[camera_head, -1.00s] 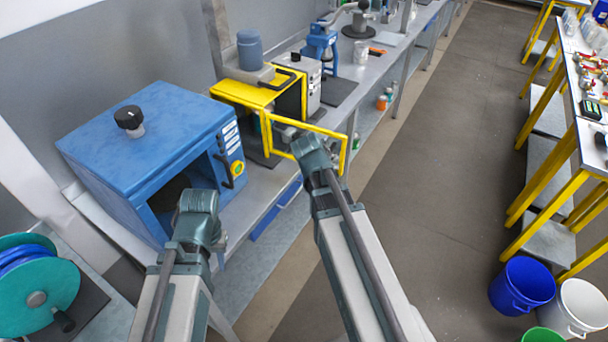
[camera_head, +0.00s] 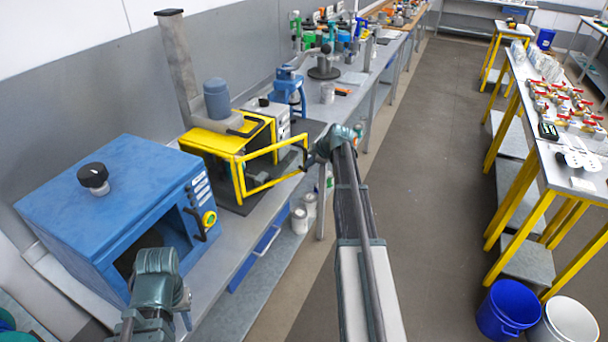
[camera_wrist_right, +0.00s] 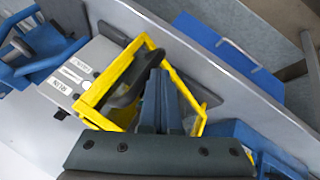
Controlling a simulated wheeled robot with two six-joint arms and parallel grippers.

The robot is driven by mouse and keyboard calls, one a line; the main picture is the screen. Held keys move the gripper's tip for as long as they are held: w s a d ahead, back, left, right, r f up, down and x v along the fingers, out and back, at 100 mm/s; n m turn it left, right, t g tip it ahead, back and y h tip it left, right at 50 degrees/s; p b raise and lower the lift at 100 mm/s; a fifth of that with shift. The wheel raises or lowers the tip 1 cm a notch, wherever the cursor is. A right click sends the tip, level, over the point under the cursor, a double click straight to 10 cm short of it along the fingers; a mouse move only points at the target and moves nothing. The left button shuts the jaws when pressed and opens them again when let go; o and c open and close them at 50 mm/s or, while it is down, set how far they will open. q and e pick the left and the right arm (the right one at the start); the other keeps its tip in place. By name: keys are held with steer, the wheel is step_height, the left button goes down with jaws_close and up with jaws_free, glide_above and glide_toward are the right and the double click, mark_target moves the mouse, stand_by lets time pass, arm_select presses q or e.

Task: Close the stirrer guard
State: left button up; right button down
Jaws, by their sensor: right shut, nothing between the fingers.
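The stirrer guard is a yellow frame (camera_head: 272,183) hinged on the yellow stirrer housing (camera_head: 208,141) on the bench. It stands partly open, its free end angled out toward the bench's front edge. My right gripper (camera_head: 310,158) is at the outer side of the guard's free end; whether they touch I cannot tell. In the right wrist view the shut, empty fingers (camera_wrist_right: 160,100) appear in front of the yellow frame (camera_wrist_right: 189,92). A grey-blue motor (camera_head: 217,99) sits on top of the housing. My left gripper (camera_head: 184,308) is low in front of the blue oven; its jaws are unclear.
A blue oven (camera_head: 110,195) with a dark opening stands left of the stirrer. A grey box (camera_head: 272,112) and a blue device (camera_head: 289,90) stand beyond it. The aisle floor (camera_head: 420,160) is clear. Buckets (camera_head: 509,309) and a yellow-legged table (camera_head: 550,165) are at the right.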

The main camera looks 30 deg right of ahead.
steer(key=w+n+g+y, duration=0.1)
steer(key=w+n, duration=0.3)
steer(key=w, duration=0.9)
steer(key=shift+w+a+n+y, duration=0.25)
steer(key=shift+w+n+y, duration=0.05)
steer(key=shift+y, duration=0.6)
steer(key=shift+w+a+r, duration=0.1)
steer(key=shift+w+r, duration=0.05)
